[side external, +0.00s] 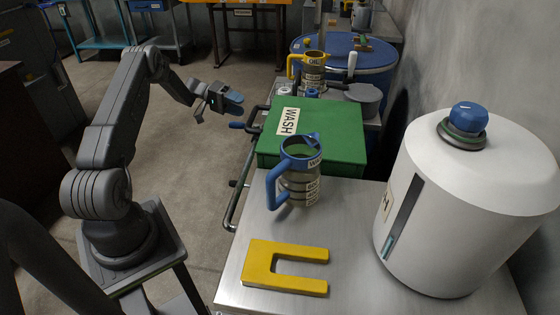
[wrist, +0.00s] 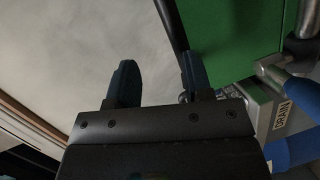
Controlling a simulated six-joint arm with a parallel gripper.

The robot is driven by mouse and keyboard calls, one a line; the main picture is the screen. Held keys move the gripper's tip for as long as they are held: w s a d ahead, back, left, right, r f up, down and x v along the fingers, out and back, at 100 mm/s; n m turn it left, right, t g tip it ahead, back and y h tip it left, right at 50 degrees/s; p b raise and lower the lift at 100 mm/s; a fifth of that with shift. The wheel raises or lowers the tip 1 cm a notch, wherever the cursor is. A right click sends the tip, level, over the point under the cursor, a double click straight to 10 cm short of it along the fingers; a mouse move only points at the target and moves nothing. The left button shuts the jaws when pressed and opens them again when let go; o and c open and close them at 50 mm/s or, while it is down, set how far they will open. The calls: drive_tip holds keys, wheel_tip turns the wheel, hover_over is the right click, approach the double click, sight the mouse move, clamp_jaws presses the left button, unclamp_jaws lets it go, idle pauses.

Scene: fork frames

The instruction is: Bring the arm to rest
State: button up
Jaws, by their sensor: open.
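My gripper (side external: 228,100) is held up in the air in the side external view, left of the green box and clear of the bench. In the wrist view its two blue-tipped fingers (wrist: 158,88) stand apart with nothing gripped between them. Bare floor shows behind the gap, with a dark bar close to the right finger. My arm is raised and bent, with its end reaching to the right.
A yellow-handled jug (side external: 313,75) is behind. Open floor lies left of the bench.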

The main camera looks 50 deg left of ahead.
drive_tip(key=s+d+r+m+g+y, duration=0.1)
drive_tip(key=d+r+g+y, duration=0.25)
drive_tip(key=d+r, duration=0.65)
drive_tip(key=s+d+r+m+g+y, duration=0.3)
drive_tip(key=d+r, duration=0.4)
drive_tip(key=d, duration=0.6)
drive_tip(key=s+d+r+t+y, duration=0.1)
drive_tip(key=s+d+t+y, duration=0.1)
drive_tip(key=s+d, duration=0.4)
drive_tip(key=s+d+r+t+y, duration=0.1)
drive_tip(key=s+d+y, duration=0.4)
drive_tip(key=s, duration=0.7)
drive_tip(key=shift+s+d+r+t, duration=0.35)
drive_tip(key=shift+d+t, duration=0.1)
drive_tip(key=shift+d, duration=0.35)
